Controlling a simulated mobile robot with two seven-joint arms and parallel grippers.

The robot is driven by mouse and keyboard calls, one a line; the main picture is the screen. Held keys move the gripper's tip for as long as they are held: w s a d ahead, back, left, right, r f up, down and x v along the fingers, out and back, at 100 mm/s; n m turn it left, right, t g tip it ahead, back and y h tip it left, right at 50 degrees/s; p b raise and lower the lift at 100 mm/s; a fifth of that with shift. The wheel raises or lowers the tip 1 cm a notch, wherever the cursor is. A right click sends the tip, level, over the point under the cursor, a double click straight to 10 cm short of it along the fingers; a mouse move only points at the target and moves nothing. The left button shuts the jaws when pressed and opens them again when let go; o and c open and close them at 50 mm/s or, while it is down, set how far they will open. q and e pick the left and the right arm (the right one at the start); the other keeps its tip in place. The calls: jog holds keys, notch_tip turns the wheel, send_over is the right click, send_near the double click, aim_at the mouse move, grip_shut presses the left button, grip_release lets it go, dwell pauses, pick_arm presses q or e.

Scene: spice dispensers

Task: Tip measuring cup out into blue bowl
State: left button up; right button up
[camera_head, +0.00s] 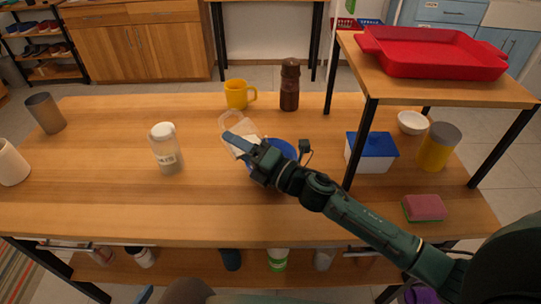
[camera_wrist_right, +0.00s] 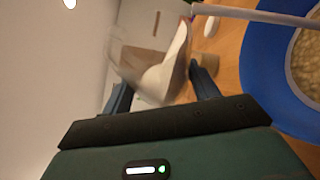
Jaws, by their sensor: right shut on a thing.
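The measuring cup (camera_head: 236,122) is clear and whitish, above the table near the middle in the head view. My right gripper (camera_head: 236,142) is shut on it. In the right wrist view the cup (camera_wrist_right: 165,62) sits between the two fingers, tilted; whether anything is inside cannot be told. The blue bowl (camera_head: 287,147) stands just right of the cup and is partly hidden by my right gripper. In the right wrist view the bowl (camera_wrist_right: 262,62) is at the right edge, with pale grainy contents (camera_wrist_right: 306,62). My left gripper is not in view.
A yellow mug (camera_head: 236,95) and a brown grinder (camera_head: 290,86) stand behind. A white-capped jar (camera_head: 166,150) is to the left. A raised shelf (camera_head: 400,80) with a red tray (camera_head: 433,53) stands right; a blue-lidded box (camera_head: 371,150) sits under it. The front left table is clear.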

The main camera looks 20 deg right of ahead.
pick_arm(q)
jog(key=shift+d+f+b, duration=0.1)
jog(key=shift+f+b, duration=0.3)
jog(key=shift+b, duration=0.25)
pick_arm(e)
jog(key=shift+w+d+r+m+t, duration=0.2)
jog(key=shift+d+r+m+t, duration=0.15)
jog(key=shift+d+m, duration=0.45)
pick_arm(q)
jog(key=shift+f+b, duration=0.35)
jog(key=shift+b, duration=0.25)
pick_arm(e)
jog(key=shift+d+r+m+t, duration=0.15)
jog(key=shift+r+m+t, duration=0.2)
jog(key=shift+m, duration=0.3)
jog(key=shift+d+r+m+t, duration=0.1)
jog(key=shift+r+m+t, duration=0.2)
jog(key=shift+m, duration=0.35)
